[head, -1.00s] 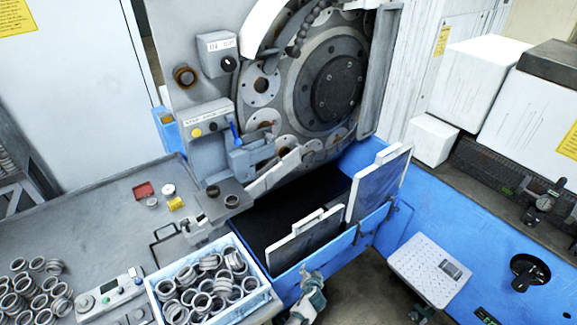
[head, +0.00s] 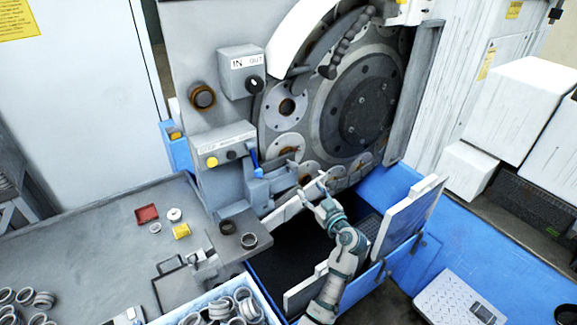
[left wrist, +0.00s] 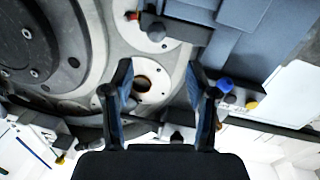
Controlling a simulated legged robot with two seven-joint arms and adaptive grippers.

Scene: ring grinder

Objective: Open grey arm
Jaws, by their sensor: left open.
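The light grey arm (head: 287,212) is a flat bar in front of the lower left of the grinding wheel in the head view. It slants up to the right from the worktable side. My left gripper (head: 318,188) is beside its right end, below the wheel. In the left wrist view its two fingers (left wrist: 157,80) are spread with no object clearly held between them. A round disc with a hole (left wrist: 142,85) shows behind the gap. I cannot tell whether the fingers touch the arm. My right gripper is not in view.
The grinding wheel (head: 365,105) stands behind. A control box with a blue lever (head: 256,160) is left of the gripper. White-edged panels (head: 408,225) stand along the blue trough. A white bin of rings (head: 185,316) and loose rings are at the lower left.

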